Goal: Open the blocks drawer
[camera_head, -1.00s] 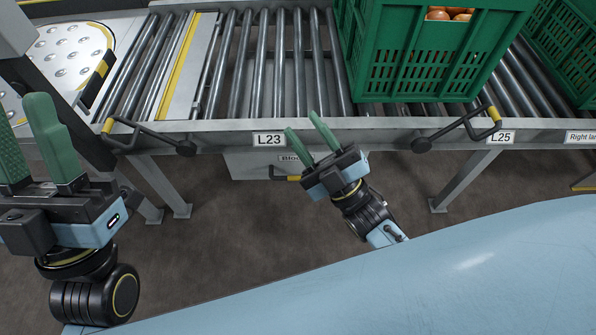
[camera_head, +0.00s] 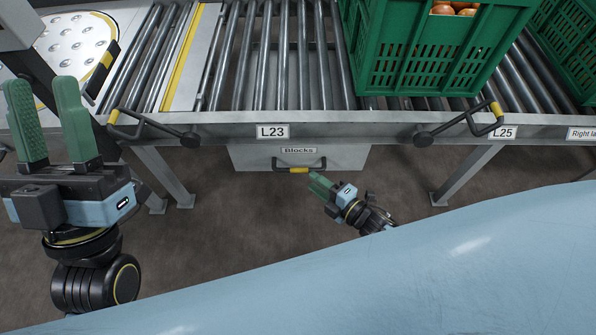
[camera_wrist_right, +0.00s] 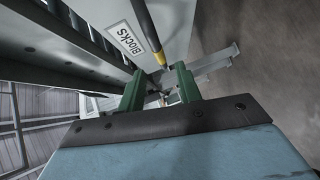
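The blocks drawer (camera_head: 250,158) is a grey box front under the conveyor, labelled "Blocks", and looks shut. Its dark handle (camera_head: 283,167) has a yellow middle. My right gripper (camera_head: 313,176) is just right of and below the handle, fingers pointing up-left at it. In the right wrist view, the green fingers of the right gripper (camera_wrist_right: 160,71) are apart, and the yellow part of the handle (camera_wrist_right: 159,57) lines up with the gap at their tips. I cannot tell whether they touch it. My left gripper (camera_head: 42,82) is open and empty at the far left.
The roller conveyor (camera_head: 240,122) with its L23 label runs above the drawer. Green crates (camera_head: 425,75) stand on it, one holding round orange produce. Angled black brackets with yellow tips (camera_head: 150,128) stick out from the rail. Metal legs (camera_head: 463,178) stand either side; floor below is clear.

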